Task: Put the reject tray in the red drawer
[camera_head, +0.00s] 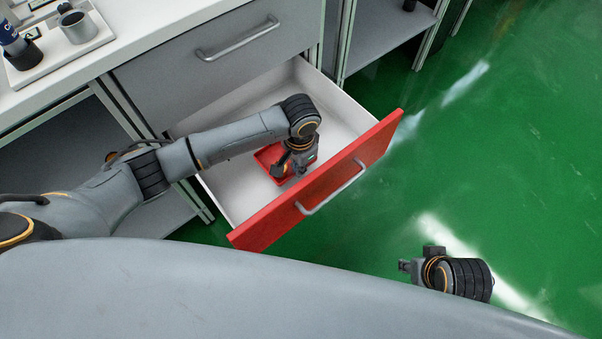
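The red drawer (346,176) is pulled open, with a red front, a grey handle and a white inside. A small red tray (266,153), which looks like the reject tray, is inside the drawer, low near its floor. My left gripper (285,175) points down into the drawer at the tray. Its fingers are small and partly hidden by the wrist, so I cannot tell whether they hold the tray. My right gripper (405,267) hangs over the green floor, to the right of the drawer front; its finger state is unclear.
A closed grey drawer (180,85) is above the open one. A white worktop (150,25) carries a light tray (62,65) with a grey mug (77,27) and a blue bottle (12,38). Open shelves stand either side. The green floor (500,150) at right is clear.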

